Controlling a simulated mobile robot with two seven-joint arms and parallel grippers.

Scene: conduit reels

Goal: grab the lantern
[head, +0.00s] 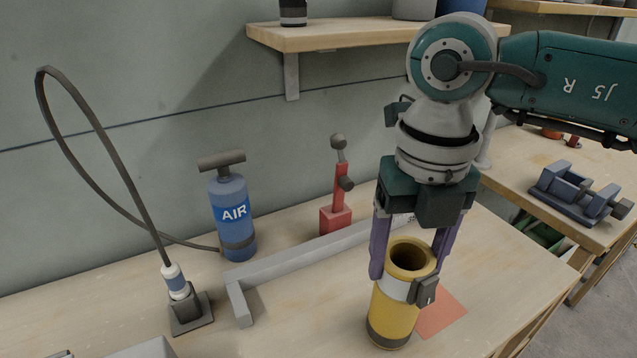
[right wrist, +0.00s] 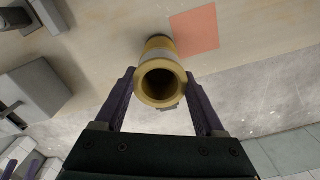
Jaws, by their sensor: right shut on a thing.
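The lantern appears to be the yellow cylinder (head: 393,318) with a pale band, a small grey switch block and a dark base, at the lower right of the head view. It stands upright, and its round open top faces the camera in the right wrist view (right wrist: 161,58). My right gripper (head: 404,280) points down, its purple fingers shut on the lantern's two sides near the top. I cannot tell whether its base touches the bench.
An orange-red square (head: 442,312) lies beside the lantern. A grey rail (head: 300,255), a red lever stand (head: 336,215) and a blue AIR pump (head: 233,215) with a hose stand behind and left. A shelf (head: 335,35) hangs above. A vise (head: 580,192) sits on the right bench.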

